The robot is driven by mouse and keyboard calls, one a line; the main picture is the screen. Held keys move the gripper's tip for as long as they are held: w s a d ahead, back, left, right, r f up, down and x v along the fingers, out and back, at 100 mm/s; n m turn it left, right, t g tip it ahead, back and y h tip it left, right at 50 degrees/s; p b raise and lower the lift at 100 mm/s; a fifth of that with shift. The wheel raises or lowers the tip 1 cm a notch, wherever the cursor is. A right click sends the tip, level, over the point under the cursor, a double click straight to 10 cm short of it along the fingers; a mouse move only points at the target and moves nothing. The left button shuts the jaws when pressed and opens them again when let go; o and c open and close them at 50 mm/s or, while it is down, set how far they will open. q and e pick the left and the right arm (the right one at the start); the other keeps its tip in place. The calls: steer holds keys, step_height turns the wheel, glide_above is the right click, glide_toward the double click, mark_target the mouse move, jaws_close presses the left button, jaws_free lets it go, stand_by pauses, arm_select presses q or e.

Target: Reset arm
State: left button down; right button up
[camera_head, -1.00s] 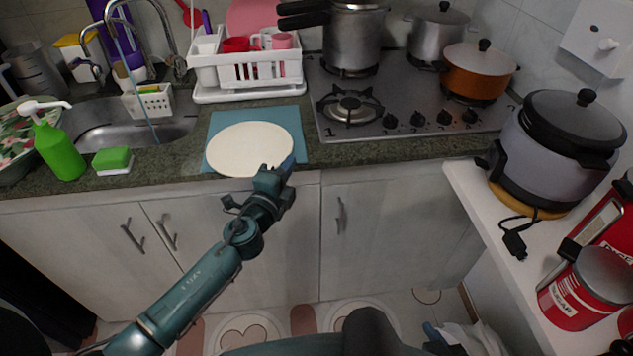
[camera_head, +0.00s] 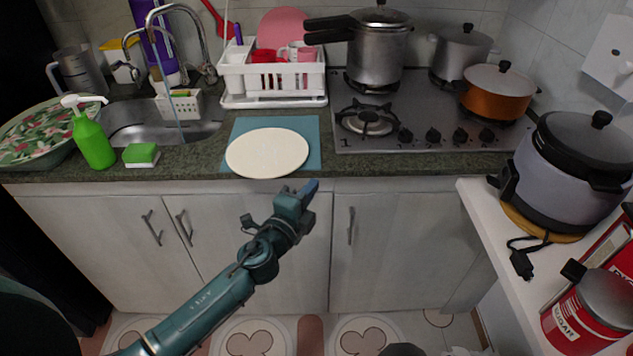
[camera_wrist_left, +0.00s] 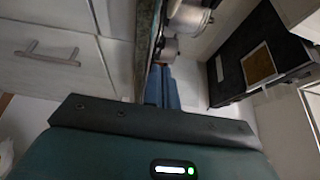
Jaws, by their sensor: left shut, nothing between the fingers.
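My left arm comes in from the lower left in the head view. Its gripper (camera_head: 309,190) is shut and empty, in front of the cabinet doors and just below the counter's front edge. In the left wrist view the closed fingers (camera_wrist_left: 168,88) show side by side with nothing between them. My right gripper is not in view.
A white plate (camera_head: 267,153) lies on a blue mat (camera_head: 313,130) near the counter edge. A stove (camera_head: 400,135) with pots stands to the right. A side shelf (camera_head: 478,200) carries a rice cooker (camera_head: 565,170) and red cans (camera_head: 590,315). Space before the cabinets is free.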

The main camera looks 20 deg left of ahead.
arm_select(q)
steer(key=s+f+n+g, duration=0.2)
steer(key=s+f+n, duration=0.2)
steer(key=s, duration=0.4)
steer(key=s+f+n+g+p, duration=0.1)
steer(key=s+f+n+g, duration=0.1)
steer(key=s+f+n, duration=0.2)
steer(key=s+f+n+g, duration=0.3)
steer(key=s+f+n, duration=0.2)
steer(key=s+n, duration=0.4)
steer(key=s, duration=0.3)
steer(key=shift+s+d, duration=0.15)
steer(key=shift+s, duration=0.25)
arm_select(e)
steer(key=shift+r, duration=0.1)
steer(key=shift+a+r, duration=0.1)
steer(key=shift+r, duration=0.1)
arm_select(q)
steer(key=shift+r, duration=0.1)
